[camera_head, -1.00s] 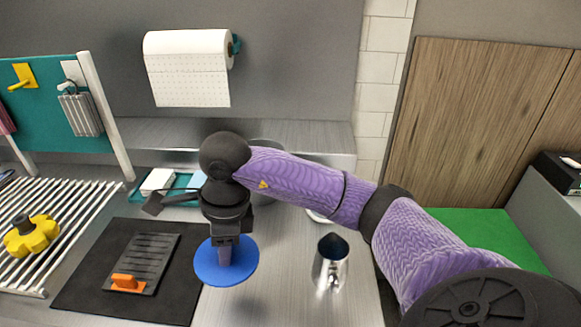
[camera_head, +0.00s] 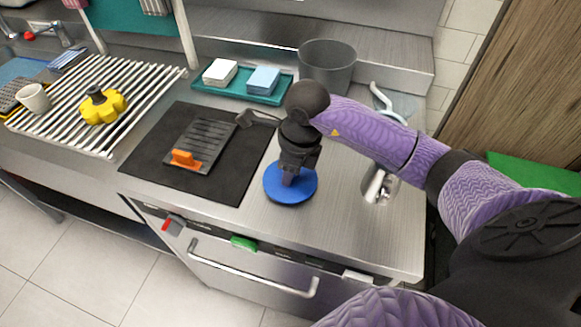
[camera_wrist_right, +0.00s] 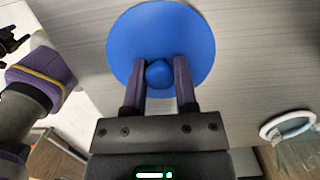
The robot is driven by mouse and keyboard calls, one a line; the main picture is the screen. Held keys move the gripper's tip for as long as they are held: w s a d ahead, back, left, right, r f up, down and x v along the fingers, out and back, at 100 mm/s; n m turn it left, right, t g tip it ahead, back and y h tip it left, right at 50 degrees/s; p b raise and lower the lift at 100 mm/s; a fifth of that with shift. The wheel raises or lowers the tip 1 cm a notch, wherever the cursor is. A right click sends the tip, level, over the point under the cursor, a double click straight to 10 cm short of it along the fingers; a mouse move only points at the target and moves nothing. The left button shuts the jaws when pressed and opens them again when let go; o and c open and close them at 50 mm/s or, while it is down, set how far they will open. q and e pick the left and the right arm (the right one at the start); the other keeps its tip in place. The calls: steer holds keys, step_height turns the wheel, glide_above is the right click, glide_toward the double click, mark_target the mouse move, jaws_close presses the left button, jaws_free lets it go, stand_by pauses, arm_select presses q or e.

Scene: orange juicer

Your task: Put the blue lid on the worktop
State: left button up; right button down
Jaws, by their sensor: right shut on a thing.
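The round blue lid (camera_head: 281,190) is at the front of the steel worktop (camera_head: 350,232), right of the black mat. My right gripper (camera_head: 288,179) points down at the lid's middle. In the right wrist view the two fingers (camera_wrist_right: 159,77) are shut on the blue knob at the centre of the lid (camera_wrist_right: 190,35). The lid looks level and on or very close to the worktop; I cannot tell whether it touches. My left gripper is not in view.
A black mat (camera_head: 150,150) with a slotted grater (camera_head: 206,145) lies to the left. A metal cup (camera_head: 376,186) stands to the right, partly behind my arm. A grey pot (camera_head: 328,68) and a teal tray (camera_head: 238,92) with sponges stand behind. The worktop's front edge is close.

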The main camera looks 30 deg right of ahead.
mark_target(299, 180)
steer(key=shift+f, duration=0.15)
steer(key=shift+c, duration=2)
jaws_free()
steer(key=shift+r, duration=0.3)
step_height(299, 180, up, 12)
steer(key=s+d+p, duration=0.1)
steer(key=p, duration=0.1)
steer(key=shift+s+f+p, duration=0.15)
steer(key=shift+f+p, duration=0.05)
steer(key=shift+p, duration=0.2)
